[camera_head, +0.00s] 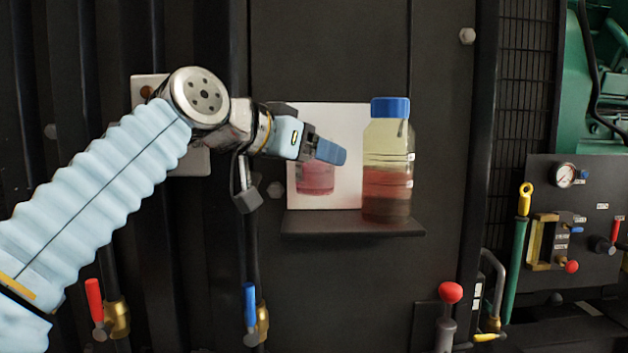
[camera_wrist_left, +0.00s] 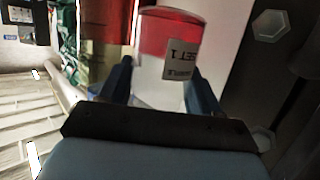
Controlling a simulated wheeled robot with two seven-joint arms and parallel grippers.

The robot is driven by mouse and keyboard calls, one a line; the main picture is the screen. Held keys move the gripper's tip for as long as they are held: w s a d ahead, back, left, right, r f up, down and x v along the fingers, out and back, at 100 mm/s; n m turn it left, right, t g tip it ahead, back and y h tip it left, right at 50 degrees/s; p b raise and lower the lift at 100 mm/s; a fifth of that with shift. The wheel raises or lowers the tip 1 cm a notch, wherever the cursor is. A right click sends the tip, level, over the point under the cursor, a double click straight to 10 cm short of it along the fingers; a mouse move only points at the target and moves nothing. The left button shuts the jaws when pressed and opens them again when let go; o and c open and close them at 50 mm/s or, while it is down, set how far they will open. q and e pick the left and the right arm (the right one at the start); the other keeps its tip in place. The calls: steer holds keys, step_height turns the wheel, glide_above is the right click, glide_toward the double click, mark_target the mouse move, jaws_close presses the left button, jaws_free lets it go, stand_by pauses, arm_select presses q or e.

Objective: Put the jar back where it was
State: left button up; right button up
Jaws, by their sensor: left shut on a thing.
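My left gripper (camera_head: 325,150) is shut on a small clear jar (camera_head: 315,180) with red liquid in its lower part. In the head view the gripper covers the jar's top, and the jar hangs upright below the fingers, in front of a white card (camera_head: 345,130). My right gripper is not in view.
A larger bottle (camera_head: 388,170) with a blue cap and layered amber and red liquid stands close right of the jar on the shelf. Valves with red (camera_head: 94,300) and blue (camera_head: 250,305) handles are below left. A red-knobbed lever (camera_head: 450,293) is below right.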

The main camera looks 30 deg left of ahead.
mark_target(301, 178)
arm_select(q)
step_height(301, 178, down, 4)
steer(key=shift+f+b, duration=0.1)
steer(key=shift+b, duration=0.55)
steer(key=shift+w+a+f, duration=0.1)
steer(key=shift+w, duration=0.1)
steer(key=shift+f, duration=0.2)
steer(key=o, duration=0.9)
steer(key=shift+o, duration=0.2)
steer(key=shift+r, duration=0.1)
